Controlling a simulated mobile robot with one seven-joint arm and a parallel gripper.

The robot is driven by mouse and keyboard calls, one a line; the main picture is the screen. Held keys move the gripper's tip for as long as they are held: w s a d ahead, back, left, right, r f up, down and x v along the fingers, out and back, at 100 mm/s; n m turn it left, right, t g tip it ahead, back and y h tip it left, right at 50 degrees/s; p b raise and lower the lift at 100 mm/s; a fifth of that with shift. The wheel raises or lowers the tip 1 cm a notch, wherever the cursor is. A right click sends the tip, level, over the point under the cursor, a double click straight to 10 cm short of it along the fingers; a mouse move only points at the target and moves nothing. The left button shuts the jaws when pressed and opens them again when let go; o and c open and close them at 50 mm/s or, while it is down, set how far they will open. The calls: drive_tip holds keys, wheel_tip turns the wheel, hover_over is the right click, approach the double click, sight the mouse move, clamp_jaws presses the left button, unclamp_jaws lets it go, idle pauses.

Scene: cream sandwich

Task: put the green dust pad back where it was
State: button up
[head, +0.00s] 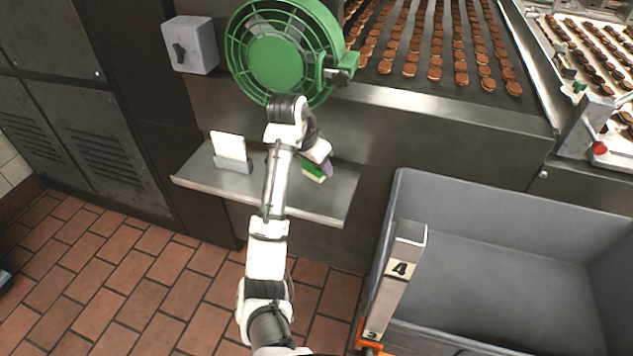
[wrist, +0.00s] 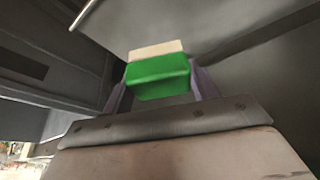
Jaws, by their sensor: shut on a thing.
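The green dust pad (head: 314,170) is at my gripper (head: 322,168), over the right part of a metal shelf (head: 335,200) in the head view. In the wrist view the pad (wrist: 158,76) has a green body with a cream layer on its far side. It sits between the two purple fingers of my gripper (wrist: 160,84), which are shut on it. My arm hides part of the shelf, and I cannot tell whether the pad touches the shelf.
A white card in a grey holder (head: 232,158) stands on the shelf's left part. A green fan (head: 278,60) hangs above, beside a grey switch box (head: 190,45). A large grey bin (head: 500,240) stands at right. A conveyor of biscuits (head: 440,50) runs behind.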

sight(308, 164)
drive_tip(key=f, duration=0.2)
drive_tip(key=f+p, duration=0.1)
drive_tip(key=f, duration=0.2)
drive_tip(key=shift+w+f, duration=0.25)
drive_tip(key=shift+f, duration=0.15)
drive_tip(key=shift+w+d+f+p, duration=0.15)
drive_tip(key=shift+w+f+p, duration=0.1)
drive_tip(key=shift+f+p, duration=0.25)
drive_tip(key=o, duration=0.9)
drive_tip(key=shift+f, duration=0.15)
drive_tip(key=v, duration=1.1)
drive_tip(key=shift+w, duration=0.1)
drive_tip(key=shift+s+r, duration=0.3)
drive_tip(key=shift+r, duration=0.3)
